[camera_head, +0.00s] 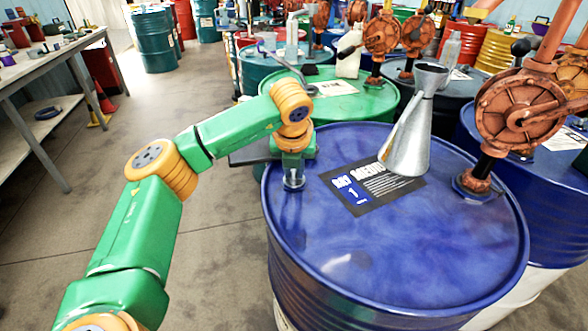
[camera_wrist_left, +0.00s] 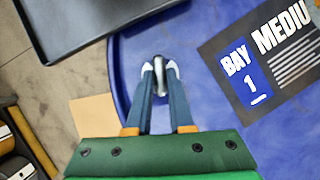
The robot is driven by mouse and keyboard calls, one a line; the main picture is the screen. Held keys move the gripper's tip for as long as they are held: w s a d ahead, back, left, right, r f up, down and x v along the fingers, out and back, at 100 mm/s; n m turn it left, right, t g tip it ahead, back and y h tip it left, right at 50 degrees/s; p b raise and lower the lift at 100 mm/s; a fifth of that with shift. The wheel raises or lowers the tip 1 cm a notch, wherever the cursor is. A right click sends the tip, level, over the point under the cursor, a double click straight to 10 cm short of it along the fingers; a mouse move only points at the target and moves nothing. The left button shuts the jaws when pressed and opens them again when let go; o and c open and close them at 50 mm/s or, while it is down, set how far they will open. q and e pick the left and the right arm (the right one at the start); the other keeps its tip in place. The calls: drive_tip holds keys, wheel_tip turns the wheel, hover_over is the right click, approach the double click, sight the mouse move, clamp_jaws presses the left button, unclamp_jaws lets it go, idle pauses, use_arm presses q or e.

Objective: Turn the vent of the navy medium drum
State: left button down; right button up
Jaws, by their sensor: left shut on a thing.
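The navy medium drum (camera_head: 400,250) stands in front of me with a label reading "BAY 1 MEDIUM" (camera_head: 375,187) on its lid; the label also shows in the wrist view (camera_wrist_left: 262,75). My left gripper (camera_head: 293,184) reaches straight down to the lid near its left rim. In the left wrist view, its two fingers are shut on the small grey metal vent (camera_wrist_left: 159,64), close to the drum's rim. The fingertips hide much of the vent. My right gripper is not in view.
A metal funnel (camera_head: 408,135) stands on the lid, partly over the label. A rusty-orange pump with a round housing (camera_head: 520,108) rises at the lid's right. A green-topped drum (camera_head: 340,95) and others crowd behind. A workbench (camera_head: 50,70) stands left; the floor between is clear.

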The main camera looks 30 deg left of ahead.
use_arm(q)
drive_tip(key=m+h, duration=0.1)
drive_tip(key=m, duration=0.2)
drive_tip(key=shift+a, duration=0.15)
drive_tip(key=m+h, duration=0.1)
drive_tip(key=m, duration=0.1)
drive_tip(key=m+p, duration=0.1)
drive_tip(key=shift+a+r+m+t+h, duration=0.15)
drive_tip(key=shift+m+t+h, duration=0.15)
drive_tip(key=shift+m+h, duration=0.1)
drive_tip(key=m+h+p, duration=0.1)
drive_tip(key=m+p, duration=0.1)
drive_tip(key=m, duration=0.1)
drive_tip(key=shift+a+r+m+p, duration=0.1)
drive_tip(key=shift+m+p, duration=0.2)
drive_tip(key=shift+p, duration=0.05)
drive_tip(key=m+g+h+p, duration=0.1)
drive_tip(key=m+p, duration=0.1)
drive_tip(key=m, duration=0.1)
drive_tip(key=shift+a+m+p, duration=0.1)
drive_tip(key=shift+m+p, duration=0.2)
drive_tip(key=shift+p, duration=0.1)
drive_tip(key=shift+w+m+g+h+p, duration=0.15)
drive_tip(key=shift+m+g+h+p, duration=0.15)
drive_tip(key=shift+m+h+p, duration=0.55)
drive_tip(key=shift+a+f+m+g, duration=0.1)
drive_tip(key=shift+f+m+g, duration=0.15)
drive_tip(key=shift+m, duration=0.7)
